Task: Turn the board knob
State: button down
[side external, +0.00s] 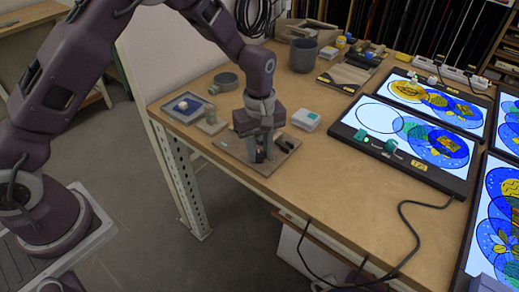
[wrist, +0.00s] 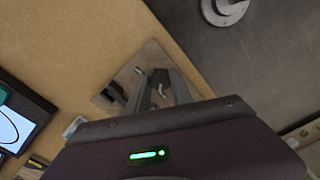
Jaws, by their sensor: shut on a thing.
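A small flat board (side external: 231,146) lies near the front edge of the wooden table, with small dark and metal parts on it. My gripper (side external: 262,153) points down over the board, and its fingers reach down to it. In the wrist view, the two fingers of my gripper (wrist: 154,88) are close together above the board (wrist: 149,56), with a small metal piece showing between them. My gripper is shut on the board knob, which is mostly hidden by the fingers.
Lit panels with painted patterns (side external: 408,138) stand to the right. A black cable (side external: 408,215) crosses the table. The table's middle is clear.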

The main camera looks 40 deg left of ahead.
jog(key=m, duration=0.9)
jog(key=shift+m, duration=0.4)
jog(key=m, duration=0.4)
jog(key=shift+m, duration=0.3)
jog(key=m, duration=0.4)
jog(key=shift+m, duration=0.3)
jog(key=c, duration=1.1)
grip_release()
jog(key=shift+r, duration=0.1)
